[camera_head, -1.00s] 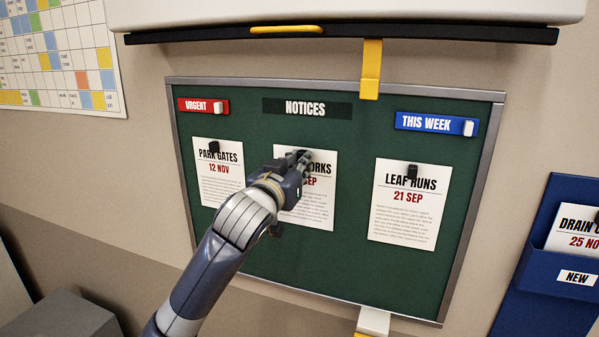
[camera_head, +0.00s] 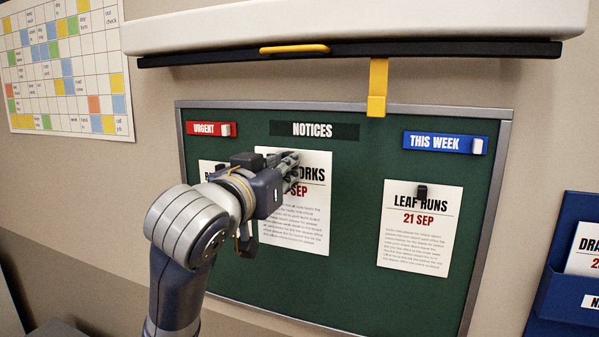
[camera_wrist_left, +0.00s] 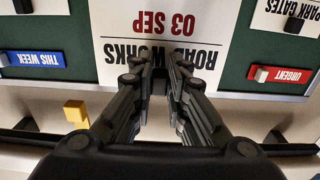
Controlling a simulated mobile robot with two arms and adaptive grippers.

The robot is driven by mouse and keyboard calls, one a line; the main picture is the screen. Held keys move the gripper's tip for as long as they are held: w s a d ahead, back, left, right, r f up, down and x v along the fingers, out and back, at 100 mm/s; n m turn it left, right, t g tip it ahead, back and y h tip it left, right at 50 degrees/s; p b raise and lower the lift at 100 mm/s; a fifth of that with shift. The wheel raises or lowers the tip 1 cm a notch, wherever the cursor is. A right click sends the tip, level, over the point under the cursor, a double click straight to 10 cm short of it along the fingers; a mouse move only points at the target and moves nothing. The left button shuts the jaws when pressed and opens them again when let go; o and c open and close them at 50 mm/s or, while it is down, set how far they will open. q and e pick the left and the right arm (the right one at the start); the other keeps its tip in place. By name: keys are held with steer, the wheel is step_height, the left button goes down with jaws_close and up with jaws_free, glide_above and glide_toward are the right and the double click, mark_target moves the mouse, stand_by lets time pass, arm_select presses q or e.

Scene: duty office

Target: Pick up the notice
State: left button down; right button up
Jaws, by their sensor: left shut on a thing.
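The white ROAD WORKS 03 SEP notice (camera_head: 296,225) is held at its top edge by my left gripper (camera_head: 289,168), which is shut on it. The sheet hangs upright in front of the green notice board (camera_head: 350,285) and looks slightly clear of it. In the left wrist view the notice (camera_wrist_left: 151,22) appears upside down, with the fingers (camera_wrist_left: 160,80) closed at its heading edge. My gripper and forearm hide its upper left part in the head view. My right gripper is not in view.
The LEAF RUNS notice (camera_head: 420,245) hangs under a black clip at right. The PARK GATES notice (camera_head: 206,169) is mostly behind my arm. A blue holder (camera_head: 560,290) is at far right. A white housing with a yellow bracket (camera_head: 377,90) overhangs the board.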

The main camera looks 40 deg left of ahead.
arm_select(q)
steer(key=b+v, duration=0.6)
steer(key=v, duration=0.3)
steer(key=shift+b, duration=0.3)
steer(key=shift+d, duration=0.1)
